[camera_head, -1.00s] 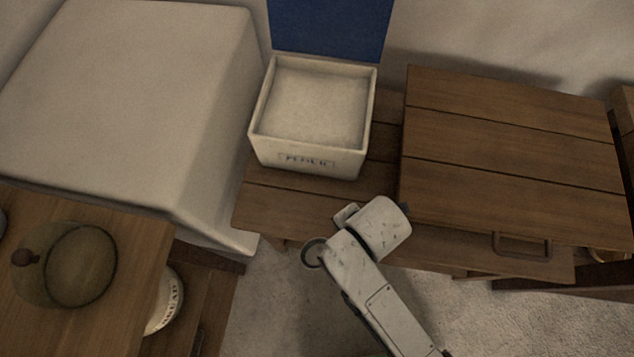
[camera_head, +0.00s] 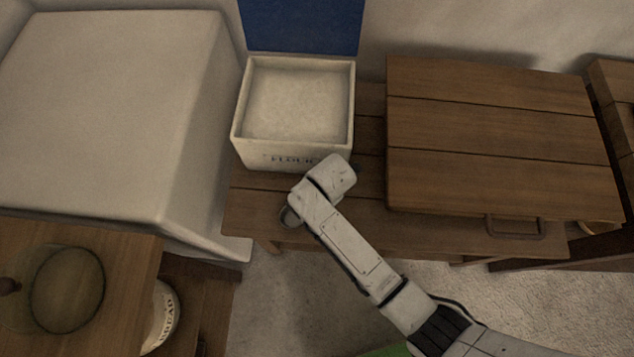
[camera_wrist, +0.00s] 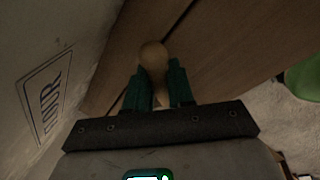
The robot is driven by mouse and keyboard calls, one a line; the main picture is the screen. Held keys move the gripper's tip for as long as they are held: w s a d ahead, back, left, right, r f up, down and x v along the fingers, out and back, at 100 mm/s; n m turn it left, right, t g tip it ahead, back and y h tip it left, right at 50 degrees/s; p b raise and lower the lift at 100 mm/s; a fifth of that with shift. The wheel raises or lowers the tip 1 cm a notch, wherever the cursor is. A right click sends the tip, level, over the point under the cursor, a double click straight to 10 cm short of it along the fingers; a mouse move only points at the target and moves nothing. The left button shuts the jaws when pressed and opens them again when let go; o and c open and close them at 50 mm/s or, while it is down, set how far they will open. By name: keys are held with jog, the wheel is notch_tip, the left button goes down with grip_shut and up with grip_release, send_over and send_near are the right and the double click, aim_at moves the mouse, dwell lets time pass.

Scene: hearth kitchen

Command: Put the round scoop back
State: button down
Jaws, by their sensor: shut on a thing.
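My gripper (camera_wrist: 157,70) is shut on a pale wooden piece with a rounded end, which I take to be the round scoop (camera_wrist: 153,54). The rest of the scoop is hidden between the teal fingers and in shadow. The open flour box (camera_head: 241,138) is white, stands on a wooden bench and holds a pale, level fill. Its blue lid (camera_head: 303,24) stands up at the back. In the wrist view the box's lettered front (camera_wrist: 48,97) is close on the left of my gripper. In the head view my arm covers the fingers and the scoop.
The wooden bench (camera_head: 262,205) runs below the box. A slatted wooden top (camera_head: 490,135) with a handle stands to the right. A big pale block (camera_head: 110,110) is at the left. A wooden table (camera_head: 125,265) with a round glass lid (camera_head: 66,288) is at the lower left.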

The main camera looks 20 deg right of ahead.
jog(key=shift+f, duration=0.5)
jog(key=c, duration=1)
grip_release()
jog(key=shift+f, duration=0.1)
jog(key=shift+o, duration=0.2)
jog(key=p+v, duration=0.1)
jog(key=v, duration=1.1)
jog(key=shift+p, duration=0.3)
jog(key=shift+w, duration=0.1)
